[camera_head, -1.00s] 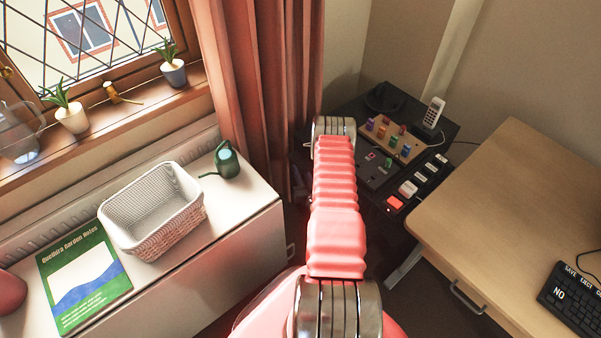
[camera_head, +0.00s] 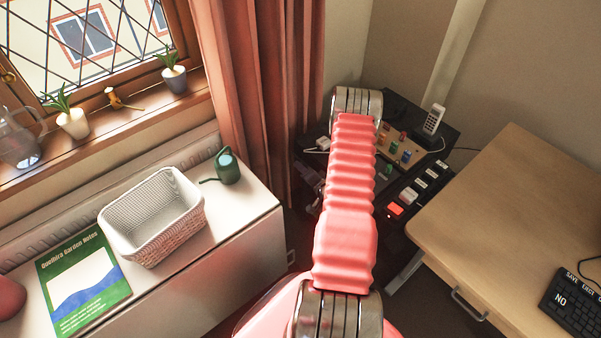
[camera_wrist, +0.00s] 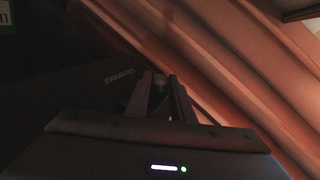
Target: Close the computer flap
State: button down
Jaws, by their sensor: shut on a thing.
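In the head view a dark computer console (camera_head: 309,158) with coloured pegs, keys and a red button stands in the back corner, partly hidden behind my pink arm. I cannot make out its flap in that view. I cannot tell whether this piece belongs to the flap. A dark surface (camera_wrist: 70,85) with pale lettering lies just left of the fingers.
A pinkish-brown curtain (camera_head: 252,90) hangs close left of the console and fills the wrist view's right side. A wooden desk (camera_head: 520,200) with a keyboard (camera_head: 577,302) stands right. A white cabinet (camera_head: 225,262) at left holds a basket (camera_head: 152,222), a green watering can (camera_head: 226,167) and a book (camera_head: 82,280).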

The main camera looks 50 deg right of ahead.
jog(key=shift+d+r+m+y, duration=0.3)
jog(key=shift+d+r+m, duration=0.1)
jog(key=shift+m, duration=0.2)
